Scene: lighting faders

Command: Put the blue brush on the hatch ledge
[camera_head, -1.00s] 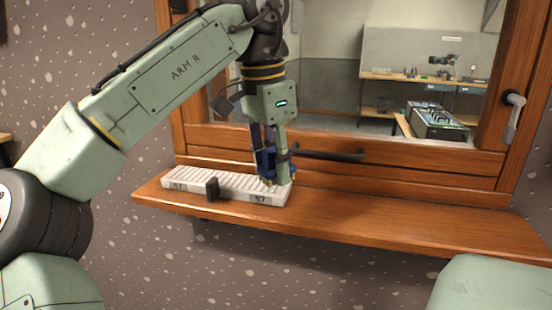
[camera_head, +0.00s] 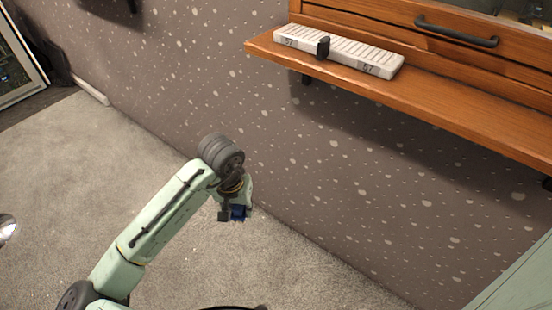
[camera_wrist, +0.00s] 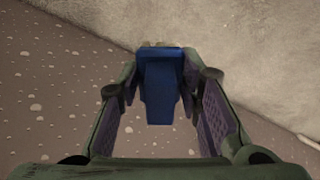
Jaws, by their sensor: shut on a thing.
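The blue brush (camera_wrist: 160,85) is between the two fingers of my gripper (camera_wrist: 165,78) in the wrist view, and my gripper is shut on it. In the head view my gripper (camera_head: 234,212) is low down by the foot of the wall, with a bit of the blue brush (camera_head: 238,212) showing. Most of the brush is hidden there. The hatch ledge (camera_head: 470,105) is a wooden shelf at the upper right, well above my gripper.
A white ribbed strip (camera_head: 340,50) with a black knob (camera_head: 323,47) lies on the left part of the ledge. The ledge to its right is bare. A dark handle (camera_head: 455,32) is on the hatch frame above. Open carpet (camera_head: 60,200) lies at the left.

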